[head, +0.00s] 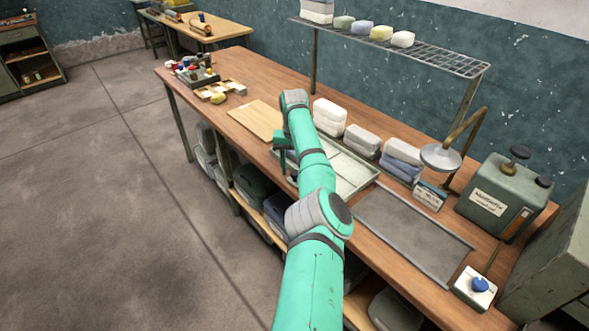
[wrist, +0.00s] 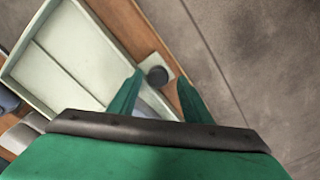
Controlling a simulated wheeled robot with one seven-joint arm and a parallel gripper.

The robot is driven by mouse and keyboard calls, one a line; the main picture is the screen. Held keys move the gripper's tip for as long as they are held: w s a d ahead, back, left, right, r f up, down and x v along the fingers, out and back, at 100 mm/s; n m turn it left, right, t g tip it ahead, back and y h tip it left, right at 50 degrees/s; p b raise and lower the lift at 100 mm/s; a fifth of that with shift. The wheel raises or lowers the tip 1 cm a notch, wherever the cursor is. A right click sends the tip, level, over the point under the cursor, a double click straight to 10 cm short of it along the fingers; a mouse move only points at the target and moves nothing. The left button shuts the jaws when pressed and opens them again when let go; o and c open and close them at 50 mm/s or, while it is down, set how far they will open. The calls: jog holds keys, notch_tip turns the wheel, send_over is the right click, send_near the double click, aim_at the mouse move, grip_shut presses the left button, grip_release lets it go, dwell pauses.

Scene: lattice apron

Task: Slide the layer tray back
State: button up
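The layer tray (head: 352,172) is a shallow pale grey-green tray on the wooden workbench, partly hidden behind my arm in the head view. In the wrist view the tray (wrist: 70,58) fills the upper left, with a raised rim and a divider. A small pale tab with a round dark knob (wrist: 157,75) sticks out from its side near the bench edge. My gripper (wrist: 160,78) is open, its two green fingers apart on either side of the knob in the picture. I cannot tell whether they touch it. In the head view my gripper (head: 283,155) is above the bench's front edge, partly hidden.
Folded cloth stacks (head: 329,114) stand along the back of the tray. A grey mat (head: 415,232) lies to its right and a wooden board (head: 256,120) to its left. A lamp (head: 440,157) and a green machine (head: 500,195) stand at right. The floor in front is clear.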

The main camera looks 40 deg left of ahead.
notch_tip(320, 180, up, 11)
dwell(0.7)
jog(key=shift+f, duration=0.1)
dwell(0.4)
